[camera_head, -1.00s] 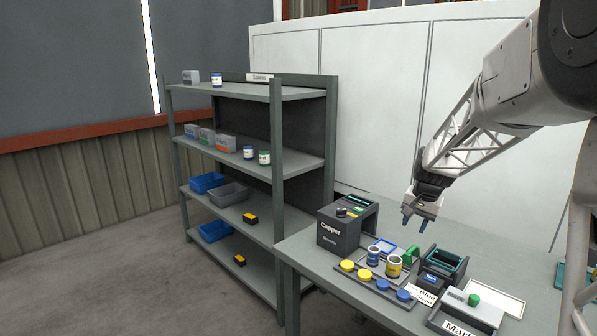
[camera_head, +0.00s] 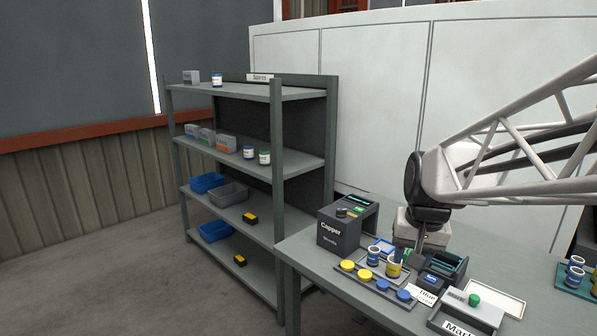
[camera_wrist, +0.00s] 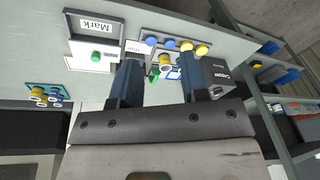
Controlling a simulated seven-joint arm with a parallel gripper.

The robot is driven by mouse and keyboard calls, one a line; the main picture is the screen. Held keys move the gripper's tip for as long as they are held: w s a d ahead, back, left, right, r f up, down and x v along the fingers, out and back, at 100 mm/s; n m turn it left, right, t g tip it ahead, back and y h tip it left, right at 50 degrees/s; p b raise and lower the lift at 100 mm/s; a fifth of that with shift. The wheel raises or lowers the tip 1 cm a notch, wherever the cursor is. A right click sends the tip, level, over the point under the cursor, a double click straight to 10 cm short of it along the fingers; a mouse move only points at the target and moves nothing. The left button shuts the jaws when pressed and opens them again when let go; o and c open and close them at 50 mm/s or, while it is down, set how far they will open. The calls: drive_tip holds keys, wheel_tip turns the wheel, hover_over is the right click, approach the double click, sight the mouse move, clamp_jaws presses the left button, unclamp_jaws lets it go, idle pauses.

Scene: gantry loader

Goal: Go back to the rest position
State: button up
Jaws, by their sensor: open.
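My gripper (camera_head: 405,258) is low over the bench in the head view, near the yellow-banded jar (camera_head: 393,268) and partly hidden by my arm. In the wrist view its two dark blue fingers (camera_wrist: 163,78) stand wide apart with nothing held between them. The bench top (camera_head: 330,265) lies beyond the fingertips. Whether a finger touches anything on the bench, I cannot tell.
The Capper machine (camera_head: 338,232), a blue-banded jar (camera_head: 373,256), yellow caps (camera_head: 347,265), blue caps (camera_head: 382,284) and the Mark machine (camera_head: 470,312) crowd the bench. A tray of jars (camera_head: 575,277) sits at right. A shelf rack (camera_head: 277,180) stands left.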

drive_tip(key=s+a+f+n, duration=0.1)
drive_tip(key=s+a, duration=0.1)
drive_tip(key=s, duration=0.7)
drive_tip(key=s+a+f+n, duration=0.2)
drive_tip(key=s, duration=0.8)
drive_tip(key=shift+f+h, duration=0.2)
drive_tip(key=shift+h, duration=0.1)
